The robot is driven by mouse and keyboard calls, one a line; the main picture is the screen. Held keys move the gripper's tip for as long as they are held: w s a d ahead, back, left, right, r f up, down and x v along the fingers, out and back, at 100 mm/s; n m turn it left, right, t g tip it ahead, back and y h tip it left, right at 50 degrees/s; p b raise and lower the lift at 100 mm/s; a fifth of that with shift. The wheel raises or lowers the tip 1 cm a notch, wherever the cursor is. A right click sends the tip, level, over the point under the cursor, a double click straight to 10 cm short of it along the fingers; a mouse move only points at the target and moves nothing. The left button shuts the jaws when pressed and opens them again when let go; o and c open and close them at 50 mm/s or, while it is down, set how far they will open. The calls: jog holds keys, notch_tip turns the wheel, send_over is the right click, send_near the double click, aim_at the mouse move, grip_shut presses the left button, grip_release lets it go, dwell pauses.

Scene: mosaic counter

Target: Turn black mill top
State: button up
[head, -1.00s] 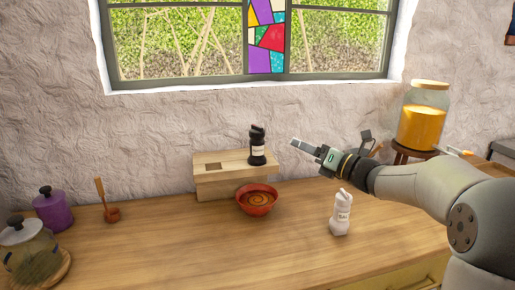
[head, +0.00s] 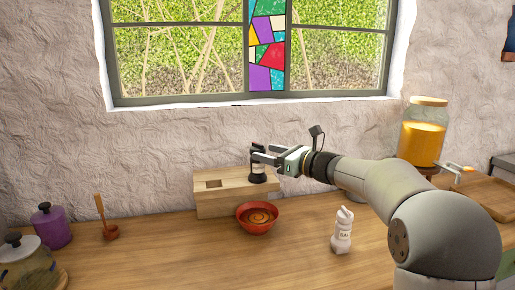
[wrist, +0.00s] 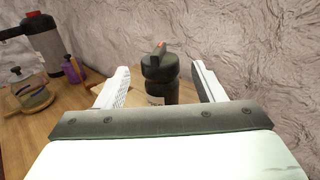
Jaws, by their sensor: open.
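The black mill (head: 257,176) stands upright on a pale wooden block (head: 225,204) against the wall, partly hidden by my gripper in the head view. In the wrist view the mill (wrist: 160,80) shows its black top with a small red mark, centred between the fingers. My gripper (head: 265,153) is open at the height of the mill's top, its fingers pointing left. In the wrist view my gripper (wrist: 160,88) has one finger on each side of the mill, with gaps visible. I cannot tell how far the fingertips reach past it.
A purple jar (head: 50,226), a glass jar (head: 25,262) and a wooden-handled tool (head: 104,218) are at the left. The counter's front middle is clear.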

aim_at(257, 148)
jog(key=shift+x, duration=2.2)
jog(key=c, duration=1)
jog(key=shift+f+b, duration=0.15)
jog(key=shift+b, duration=0.35)
jog(key=m+t+h+b, duration=0.1)
jog(key=b, duration=0.1)
jog(key=m+t+b, duration=0.1)
jog(key=b, duration=0.1)
jog(key=shift+s+a+f+h+b, duration=0.1)
jog(key=shift+f+h+b, duration=0.2)
jog(key=shift+h+b, duration=0.1)
jog(key=m+t+h+b, duration=0.2)
jog(key=t+h+b, duration=0.1)
jog(key=b, duration=0.2)
jog(key=shift+m, duration=0.3)
jog(key=shift+o, duration=0.2)
jog(key=m+t+h+b, duration=0.1)
jog(key=h+b, duration=0.1)
jog(key=m+t+h+b, duration=0.1)
jog(key=m+h+b, duration=0.1)
jog(key=shift+r+h, duration=0.3)
jog(key=shift+r, duration=0.05)
jog(key=shift+t+b, duration=0.3)
jog(key=shift+b, duration=0.1)
